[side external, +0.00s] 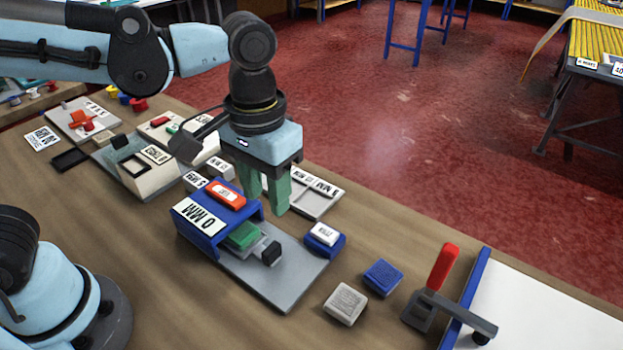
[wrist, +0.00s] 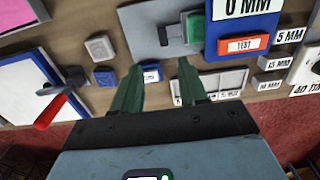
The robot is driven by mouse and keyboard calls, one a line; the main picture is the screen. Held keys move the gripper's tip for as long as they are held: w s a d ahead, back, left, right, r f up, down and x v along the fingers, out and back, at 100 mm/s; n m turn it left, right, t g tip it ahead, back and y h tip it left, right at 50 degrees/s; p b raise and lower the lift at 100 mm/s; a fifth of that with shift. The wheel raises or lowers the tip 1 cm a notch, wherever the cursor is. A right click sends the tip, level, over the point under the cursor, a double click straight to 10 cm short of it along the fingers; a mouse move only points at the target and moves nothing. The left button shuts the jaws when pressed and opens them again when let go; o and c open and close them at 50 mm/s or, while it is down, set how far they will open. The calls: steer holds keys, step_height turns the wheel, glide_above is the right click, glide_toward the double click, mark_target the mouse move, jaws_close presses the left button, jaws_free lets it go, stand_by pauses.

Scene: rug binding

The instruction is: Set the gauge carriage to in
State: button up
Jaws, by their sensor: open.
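The gauge is a grey base plate (side external: 287,283) with a blue housing (side external: 212,240) at its left end, labelled "0 MM". A green block (side external: 243,235) sits at the housing's mouth, with a grey bar and a black knob (side external: 271,252) beside it; this looks like the carriage. In the wrist view the green block (wrist: 194,28) and black knob (wrist: 163,36) lie beyond the fingertips, left of the blue housing (wrist: 238,45). My gripper (side external: 265,206) points down with its green fingers apart and empty, above the gauge's far side. It also shows in the wrist view (wrist: 161,75).
A blue holder with a white block (side external: 323,235), a blue block (side external: 383,277) and a grey block (side external: 345,304) stand right of the gauge. A red-handled lever (side external: 442,268) stands farther right. Several small labelled blocks lie behind.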

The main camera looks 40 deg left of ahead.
steer(key=w+a+r, duration=0.1)
steer(key=w+a, duration=0.1)
steer(key=a, duration=0.5)
steer(key=w+a+r, duration=0.2)
steer(key=w+a, duration=0.1)
steer(key=a, duration=0.5)
steer(key=shift+w+d, duration=0.1)
glide_above(271, 248)
step_height(271, 248, down, 3)
steer(key=shift+f, duration=6.15)
jaws_close()
